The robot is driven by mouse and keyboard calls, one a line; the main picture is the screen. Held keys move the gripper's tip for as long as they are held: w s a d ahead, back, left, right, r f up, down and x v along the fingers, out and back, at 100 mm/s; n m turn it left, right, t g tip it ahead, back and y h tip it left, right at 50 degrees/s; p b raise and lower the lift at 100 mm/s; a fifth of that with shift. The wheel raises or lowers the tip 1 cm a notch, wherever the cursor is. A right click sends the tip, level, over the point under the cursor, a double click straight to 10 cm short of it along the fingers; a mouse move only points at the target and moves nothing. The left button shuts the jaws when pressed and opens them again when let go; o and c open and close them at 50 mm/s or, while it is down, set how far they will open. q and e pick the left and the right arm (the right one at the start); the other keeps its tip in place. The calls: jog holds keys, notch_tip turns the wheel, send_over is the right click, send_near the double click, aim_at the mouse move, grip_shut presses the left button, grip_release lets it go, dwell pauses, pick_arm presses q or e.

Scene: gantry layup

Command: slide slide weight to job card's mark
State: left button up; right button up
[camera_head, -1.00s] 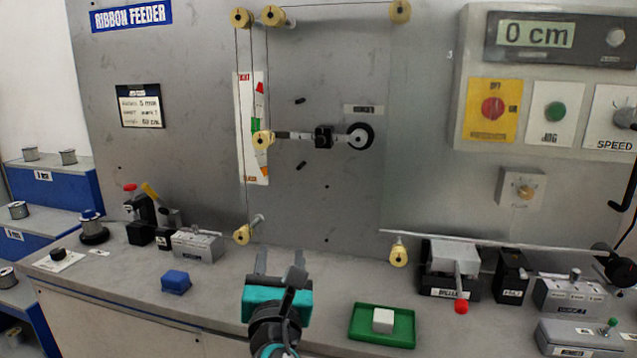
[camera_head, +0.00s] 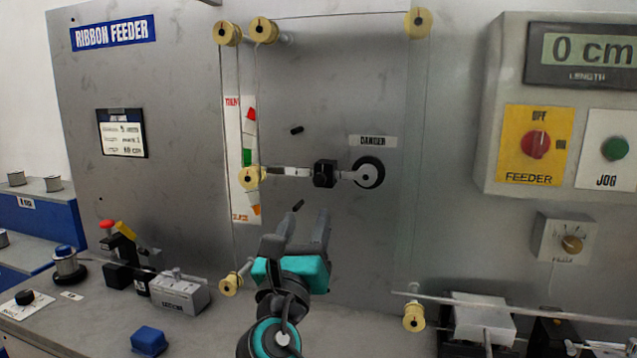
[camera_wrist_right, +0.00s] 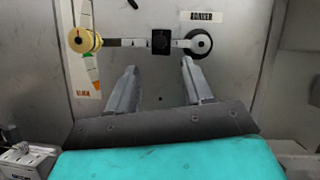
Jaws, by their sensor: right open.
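The slide weight is a black block (camera_head: 325,174) on the horizontal dancer arm (camera_head: 292,171), which has light marked segments. The arm runs from a yellow roller (camera_head: 249,178) to a black-rimmed round pivot (camera_head: 369,172). The job card (camera_head: 122,133) hangs on the panel at the left; its small writing is hard to read. My right gripper (camera_head: 307,226) is open and empty, below the weight and apart from it. In the right wrist view the weight (camera_wrist_right: 160,41) sits above and between the two fingertips (camera_wrist_right: 160,64). My left gripper is not in view.
A tension scale strip (camera_head: 250,130) stands behind the yellow roller. Thin ribbon runs over several yellow rollers. Small pegs (camera_head: 297,130) stick out above and below the arm. A control box (camera_head: 570,110) reading 0 cm is at the right. A blue block (camera_head: 148,341) lies on the bench.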

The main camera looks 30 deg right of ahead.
aim_at(319, 182)
jog(key=p+x, duration=0.1)
jog(key=x, duration=0.9)
jog(key=shift+w+d+r, duration=0.15)
jog(key=shift+w, duration=0.05)
grip_shut()
